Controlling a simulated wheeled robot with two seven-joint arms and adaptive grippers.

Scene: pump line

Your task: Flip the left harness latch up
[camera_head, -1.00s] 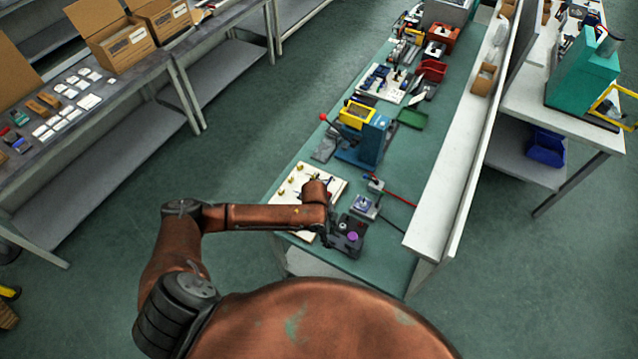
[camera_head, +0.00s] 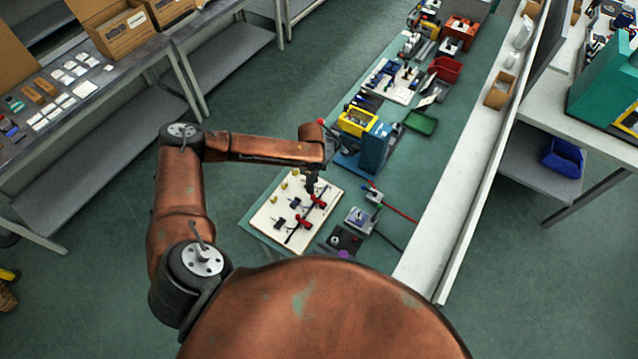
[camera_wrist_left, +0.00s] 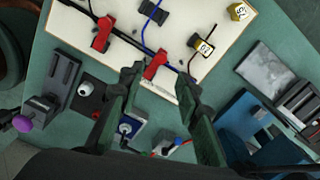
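The cream harness board (camera_head: 268,213) lies on the green bench top. Two red latches stand on its black cable: one nearer the front left (camera_head: 303,223) and one further right (camera_head: 318,202). The wrist view also shows the two red latches, one further left (camera_wrist_left: 102,33) and one nearer my fingers (camera_wrist_left: 155,64); both look raised off the board, but their exact angle is unclear. My left gripper (camera_wrist_left: 159,76) has its fingers spread and empty, with the nearer red latch between or just beyond the tips. In the head view the left gripper (camera_head: 311,186) hangs over the board's right edge. My right gripper is out of view.
A blue press with a yellow top (camera_head: 374,148) stands just behind the board. A control box with a purple knob (camera_head: 344,243) and a small grey fixture (camera_head: 360,220) sit to the right. A white shelf edge (camera_head: 455,210) bounds the bench.

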